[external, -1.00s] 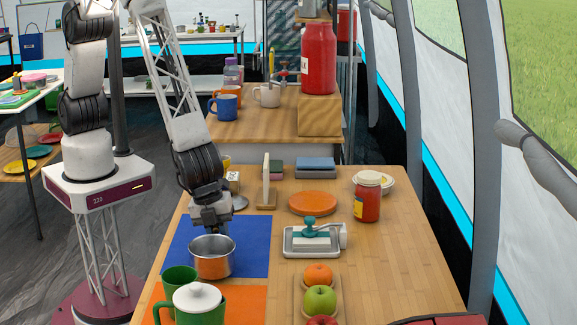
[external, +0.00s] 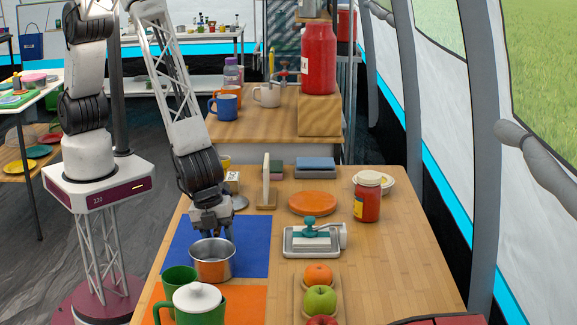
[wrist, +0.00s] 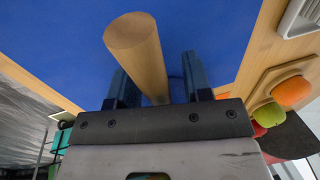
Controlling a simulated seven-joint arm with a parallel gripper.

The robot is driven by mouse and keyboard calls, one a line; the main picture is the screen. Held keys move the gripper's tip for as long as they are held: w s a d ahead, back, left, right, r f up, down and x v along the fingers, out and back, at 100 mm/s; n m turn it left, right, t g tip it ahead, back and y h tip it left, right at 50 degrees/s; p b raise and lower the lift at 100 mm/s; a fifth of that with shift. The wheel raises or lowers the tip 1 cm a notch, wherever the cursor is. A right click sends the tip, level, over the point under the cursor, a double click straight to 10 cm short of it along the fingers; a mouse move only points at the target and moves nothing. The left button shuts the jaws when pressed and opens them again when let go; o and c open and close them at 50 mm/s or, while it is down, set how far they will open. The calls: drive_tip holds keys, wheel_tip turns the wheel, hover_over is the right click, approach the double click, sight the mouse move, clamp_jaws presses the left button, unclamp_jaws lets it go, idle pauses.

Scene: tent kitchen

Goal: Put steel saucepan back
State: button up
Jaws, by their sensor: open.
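The steel saucepan (external: 212,264) stands upright on the blue mat (external: 256,232), near the left side of the wooden table. My gripper (external: 213,235) is open, pointing down just behind the pan's far rim. In the wrist view a round wooden bar, which looks like the pan's handle (wrist: 136,38), runs between my two open fingers (wrist: 160,82), above the blue mat (wrist: 65,40). I cannot tell whether either finger touches it. The handle is hidden behind my gripper in the external view, and the pan's bowl is out of the wrist view.
A green mug (external: 180,281) and a white-lidded green pot (external: 198,302) stand close in front of the pan. A tray with a green-handled tool (external: 310,237) and fruit (external: 319,299) lie to the right. A jar (external: 367,199) stands farther back.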

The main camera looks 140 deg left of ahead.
drive_tip(key=shift+r, duration=0.15)
drive_tip(key=v, duration=1.2)
idle(0.7)
drive_tip(key=s+a+r+n, duration=0.2)
drive_tip(key=s+r+n, duration=0.2)
drive_tip(key=s+r, duration=1.5)
drive_tip(key=s+r+n+h, duration=0.1)
drive_tip(key=s+r+n, duration=0.1)
drive_tip(key=s, duration=1.1)
drive_tip(key=s+r+n, duration=0.3)
drive_tip(key=s+r, duration=0.1)
drive_tip(key=s, duration=0.9)
drive_tip(key=shift+s+r+t+h, duration=0.25)
drive_tip(key=shift+s+t+h, duration=0.15)
